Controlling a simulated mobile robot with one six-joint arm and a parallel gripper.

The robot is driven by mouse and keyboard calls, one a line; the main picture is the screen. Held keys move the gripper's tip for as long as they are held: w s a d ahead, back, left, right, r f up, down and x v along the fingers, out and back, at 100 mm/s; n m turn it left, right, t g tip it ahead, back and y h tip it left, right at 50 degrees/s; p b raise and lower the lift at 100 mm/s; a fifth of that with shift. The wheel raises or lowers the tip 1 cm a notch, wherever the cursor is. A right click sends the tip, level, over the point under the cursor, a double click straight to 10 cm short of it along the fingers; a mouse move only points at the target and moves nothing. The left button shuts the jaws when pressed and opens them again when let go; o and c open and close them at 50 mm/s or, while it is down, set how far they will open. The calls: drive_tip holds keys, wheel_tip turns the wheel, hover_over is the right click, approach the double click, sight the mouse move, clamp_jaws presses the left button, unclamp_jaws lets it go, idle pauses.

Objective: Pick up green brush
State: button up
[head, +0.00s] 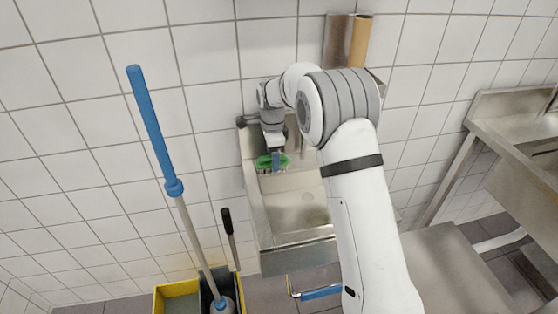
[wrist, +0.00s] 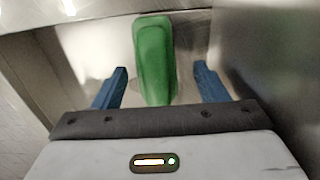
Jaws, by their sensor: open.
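The green brush (head: 265,161) lies at the back left of the steel sink in the head view, partly hidden by my gripper. In the wrist view the green brush (wrist: 153,58) is a long rounded shape running away from the gripper, its near end between the two blue fingers. My gripper (wrist: 162,82) is open, with one finger on each side of the brush and a visible gap on both sides. In the head view my gripper (head: 277,160) is over the back of the sink, pointing down at the brush.
The steel sink (head: 300,236) has raised walls around the brush. A steel counter (head: 500,110) is at the right. A brown roll (head: 360,42) is on the wall above.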

wheel_tip(320, 180, down, 2)
drive_tip(key=shift+f, duration=0.2)
drive_tip(key=c, duration=1.2)
drive_tip(key=shift+r, duration=0.15)
